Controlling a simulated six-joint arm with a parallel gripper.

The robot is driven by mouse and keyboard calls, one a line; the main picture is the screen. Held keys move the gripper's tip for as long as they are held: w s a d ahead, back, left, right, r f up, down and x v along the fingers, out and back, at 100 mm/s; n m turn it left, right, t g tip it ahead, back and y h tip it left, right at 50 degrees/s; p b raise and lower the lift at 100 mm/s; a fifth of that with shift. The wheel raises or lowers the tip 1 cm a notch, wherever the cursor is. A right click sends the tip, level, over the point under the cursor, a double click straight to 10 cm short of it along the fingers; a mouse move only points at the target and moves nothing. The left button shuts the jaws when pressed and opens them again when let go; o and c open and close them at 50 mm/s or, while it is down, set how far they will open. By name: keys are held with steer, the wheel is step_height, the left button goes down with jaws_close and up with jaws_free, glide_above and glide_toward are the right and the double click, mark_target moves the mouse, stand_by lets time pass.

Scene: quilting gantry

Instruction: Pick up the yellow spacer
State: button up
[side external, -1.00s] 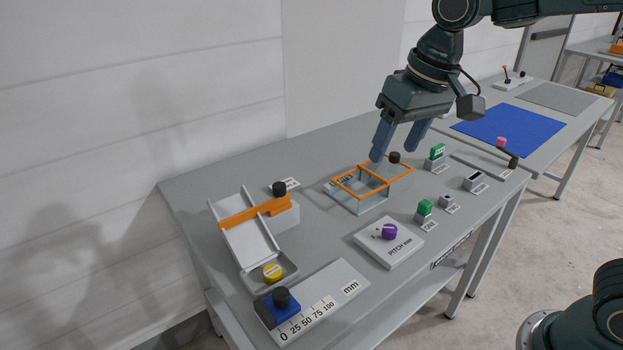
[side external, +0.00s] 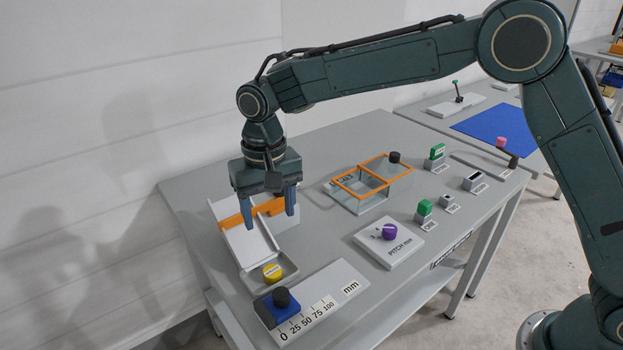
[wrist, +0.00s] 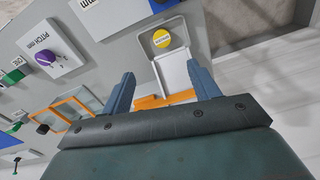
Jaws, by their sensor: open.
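The yellow spacer (side external: 272,273) is a short round disc with dark lettering on top. It lies in the grey tray (side external: 289,268) at the low end of a white chute (side external: 247,243). It also shows in the wrist view (wrist: 162,40), beyond my fingertips. My gripper (side external: 268,222) is open and points down above the upper part of the chute, near the orange bar (side external: 229,222). In the wrist view my gripper (wrist: 160,85) has its fingers wide apart with nothing between them. The spacer stands apart from both fingers, in front of them and lower.
A ruler block (side external: 340,287) with a blue slider (side external: 268,313) and black knob lies just in front of the tray. The pitch dial box (side external: 405,252), a glass box with orange frame (side external: 372,172) and several small switches stand to the right.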

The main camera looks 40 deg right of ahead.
steer(key=shift+w+a+f, duration=0.15)
steer(key=shift+a+f, duration=0.4)
steer(key=shift+f, duration=0.15)
steer(key=shift+f, duration=0.1)
glide_above(272, 271)
steer(key=shift+a+f, duration=0.15)
steer(key=shift+f, duration=4.05)
steer(key=shift+d+f, duration=0.2)
steer(key=shift+f, duration=2.4)
steer(key=c, duration=1.1)
